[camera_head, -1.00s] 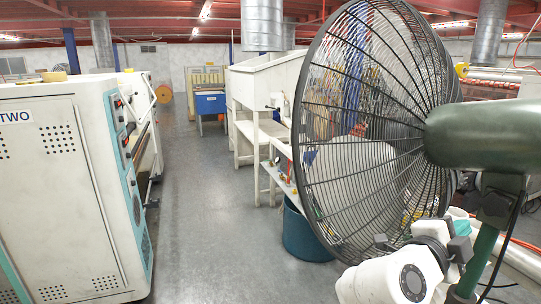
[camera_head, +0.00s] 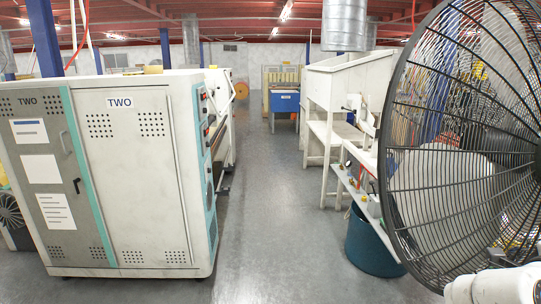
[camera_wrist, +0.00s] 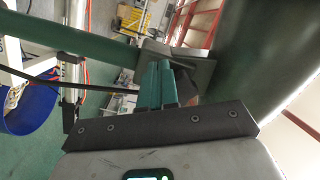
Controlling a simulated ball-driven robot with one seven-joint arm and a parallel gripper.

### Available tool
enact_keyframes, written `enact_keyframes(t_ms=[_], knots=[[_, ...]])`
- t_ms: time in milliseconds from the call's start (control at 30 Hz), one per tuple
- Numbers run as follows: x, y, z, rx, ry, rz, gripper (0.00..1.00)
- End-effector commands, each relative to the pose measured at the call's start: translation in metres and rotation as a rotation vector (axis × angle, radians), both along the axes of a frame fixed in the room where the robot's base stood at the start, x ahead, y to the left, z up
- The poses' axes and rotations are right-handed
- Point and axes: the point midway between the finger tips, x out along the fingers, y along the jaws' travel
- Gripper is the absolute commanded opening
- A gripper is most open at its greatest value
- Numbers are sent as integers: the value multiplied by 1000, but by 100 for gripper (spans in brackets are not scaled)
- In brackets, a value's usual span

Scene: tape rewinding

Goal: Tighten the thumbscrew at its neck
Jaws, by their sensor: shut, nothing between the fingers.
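The black wire fan cage (camera_head: 470,150) fills the right side of the head view; its motor and neck are out of that frame. In the wrist view a dark green rounded housing (camera_wrist: 245,50) is at upper right, and a green pole (camera_wrist: 85,47) runs in from the left to a grey bracket (camera_wrist: 185,68) at the neck. My gripper (camera_wrist: 158,70) is shut and empty, its green fingers together, pointing at the bracket and close to it. I cannot tell whether they touch. I cannot make out the thumbscrew; the fingers and bracket may hide it.
A white cabinet marked TWO (camera_head: 130,180) stands at left. An open grey aisle (camera_head: 275,200) runs down the middle. A white bench (camera_head: 335,100) and a blue-green bin (camera_head: 368,242) stand by the cage. A thin black cable (camera_wrist: 50,77) crosses the wrist view's left side.

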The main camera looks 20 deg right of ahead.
Motion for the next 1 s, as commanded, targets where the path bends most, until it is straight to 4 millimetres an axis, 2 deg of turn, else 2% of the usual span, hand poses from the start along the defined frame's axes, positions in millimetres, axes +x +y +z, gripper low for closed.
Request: enact_keyframes(t_ms=[1000], knots=[[3,0,8,-7,-5,-3,0]])
